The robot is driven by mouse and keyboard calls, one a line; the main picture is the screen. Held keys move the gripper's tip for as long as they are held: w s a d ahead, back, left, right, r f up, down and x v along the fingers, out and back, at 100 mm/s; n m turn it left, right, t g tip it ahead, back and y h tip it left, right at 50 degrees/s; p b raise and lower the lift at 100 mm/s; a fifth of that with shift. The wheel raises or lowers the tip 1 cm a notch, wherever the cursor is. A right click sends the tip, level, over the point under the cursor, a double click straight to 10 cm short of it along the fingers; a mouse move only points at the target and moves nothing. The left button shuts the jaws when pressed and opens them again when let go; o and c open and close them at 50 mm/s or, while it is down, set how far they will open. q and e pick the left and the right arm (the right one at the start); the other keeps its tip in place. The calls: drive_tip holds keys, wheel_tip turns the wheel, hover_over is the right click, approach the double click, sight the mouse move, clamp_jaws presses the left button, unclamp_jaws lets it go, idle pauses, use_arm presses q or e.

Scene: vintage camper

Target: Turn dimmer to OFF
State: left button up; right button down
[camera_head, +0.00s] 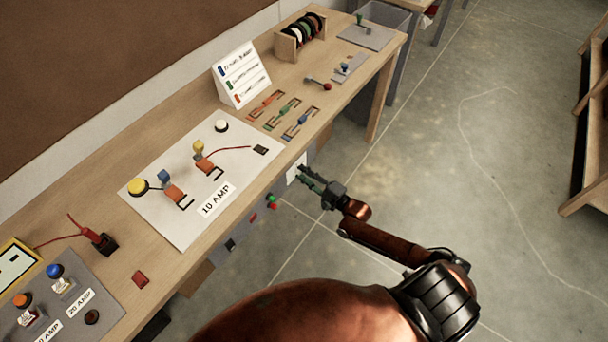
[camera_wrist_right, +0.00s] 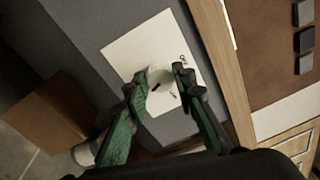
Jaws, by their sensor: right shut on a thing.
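The dimmer is a round off-white knob (camera_wrist_right: 158,92) on a white plate (camera_wrist_right: 122,49) in the right wrist view. A dark mark shows on its face. Small dark lettering stands on the plate beside it; the upper word seems to read OFF. My right gripper (camera_wrist_right: 161,76) has its green-and-black fingers on either side of the knob, shut on it. In the head view the plate (camera_head: 296,169) is on the bench's front, and my right gripper (camera_head: 304,174) reaches it from the right. The knob is hidden there. My left gripper is not in view.
The wooden bench (camera_head: 345,86) carries a 10 AMP board (camera_head: 150,211), a sign (camera_head: 240,75) and a spool rack (camera_head: 301,37). Red and green buttons (camera_head: 272,201) sit on the front beside the plate. The floor right of the bench is open, with a wooden rack (camera_head: 596,140) at far right.

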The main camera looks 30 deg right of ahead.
drive_tip(key=n+b, duration=0.1)
drive_tip(key=n, duration=0.4)
drive_tip(key=shift+f, duration=0.2)
drive_tip(key=n+y, duration=0.1)
drive_tip(key=n, duration=0.3)
drive_tip(key=shift+d, duration=0.1)
drive_tip(key=n+b, duration=0.1)
drive_tip(key=n, duration=0.2)
drive_tip(key=shift+d+f+n, duration=0.1)
drive_tip(key=shift+n, duration=0.3)
drive_tip(key=shift+w+d+r+n+g+y+b, duration=0.15)
drive_tip(key=shift+n+g+y, duration=0.2)
drive_tip(key=shift+n, duration=3.2)
drive_tip(key=shift+s+n+g+y+b, duration=0.15)
drive_tip(key=shift+n+g+y, duration=0.15)
drive_tip(key=shift+n, duration=3.2)
drive_tip(key=shift+w+d+r+n+g+y+b, duration=0.15)
drive_tip(key=shift+n+g+y, duration=0.15)
drive_tip(key=shift+n, duration=3.25)
drive_tip(key=shift+f, duration=0.1)
